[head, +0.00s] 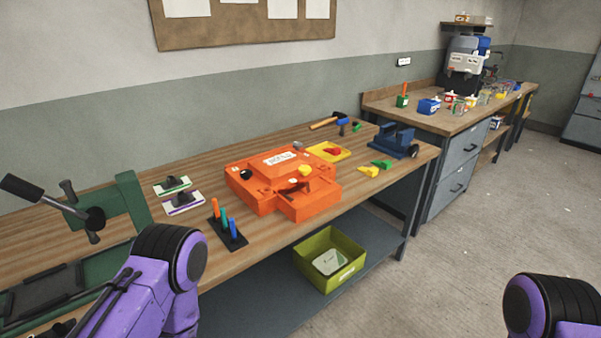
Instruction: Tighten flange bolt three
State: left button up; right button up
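An orange mould (260,190) with a white label (282,157) lies on the wooden workbench. Its flanges show around a raised middle and a lower front part. A small black knob or disc (246,174) and a yellow piece (305,170) sit on it. The individual flange bolts are too small to tell apart, so I cannot tell which is bolt three. Only purple and black links of my two arms show, at lower left and lower right. Both grippers are out of view.
A black rack (228,236) with orange, teal and blue handles stands left of the mould. A yellow tray (329,151), hammer (326,123) and blue vise (394,139) lie beyond it. A green bin (330,258) is on the lower shelf. The floor at right is clear.

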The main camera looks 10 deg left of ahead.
aim_at(298, 145)
jog(key=k, duration=0.6)
jog(key=u, duration=0.5)
jog(key=i, duration=1.05)
jog(key=z, duration=0.4)
